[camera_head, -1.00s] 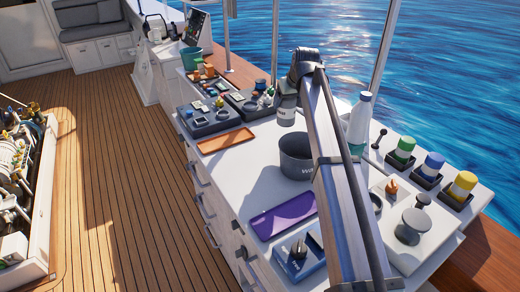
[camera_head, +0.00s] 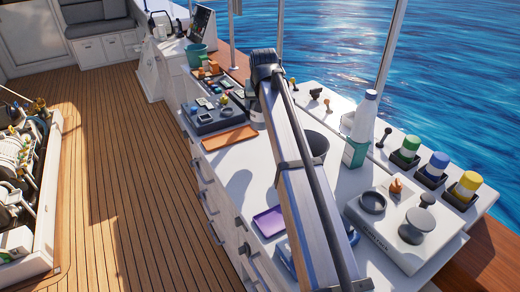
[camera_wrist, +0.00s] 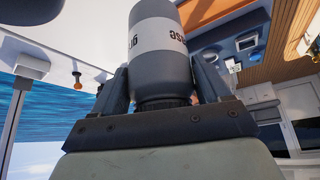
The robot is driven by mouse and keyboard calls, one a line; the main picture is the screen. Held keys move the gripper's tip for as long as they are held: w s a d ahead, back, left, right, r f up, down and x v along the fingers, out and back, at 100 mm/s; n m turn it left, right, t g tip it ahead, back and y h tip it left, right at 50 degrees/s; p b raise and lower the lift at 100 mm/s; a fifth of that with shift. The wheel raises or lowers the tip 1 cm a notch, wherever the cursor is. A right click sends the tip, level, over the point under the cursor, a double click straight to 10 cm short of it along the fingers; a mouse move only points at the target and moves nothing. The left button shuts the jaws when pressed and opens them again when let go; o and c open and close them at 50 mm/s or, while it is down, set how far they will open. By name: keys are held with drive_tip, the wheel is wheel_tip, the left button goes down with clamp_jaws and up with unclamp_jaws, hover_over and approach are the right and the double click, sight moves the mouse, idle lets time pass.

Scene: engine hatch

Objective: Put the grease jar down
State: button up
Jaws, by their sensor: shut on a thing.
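My gripper (camera_wrist: 158,75) is shut on the grease jar (camera_wrist: 158,45), its fingers on either side. The jar is dark grey with a pale band and partly readable dark letters, which appear inverted in the wrist view. In the head view my arm crosses the counter, and its end hides most of the gripper. A small pale part of the jar (camera_head: 256,114) shows beside the arm, near the dark instrument trays. I cannot tell whether the jar touches the counter.
An orange tray (camera_head: 229,138), a purple tray (camera_head: 269,222) and a dark pot (camera_head: 317,146) are on the white counter. A white-and-teal bottle (camera_head: 359,135) stands right of the arm. Green, blue and yellow jars (camera_head: 435,166) line the right edge.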

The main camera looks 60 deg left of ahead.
sight(260, 125)
drive_tip(key=shift+f, duration=5)
drive_tip(key=shift+f, duration=0.1)
drive_tip(key=o, duration=1.3)
drive_tip(key=v, duration=1.2)
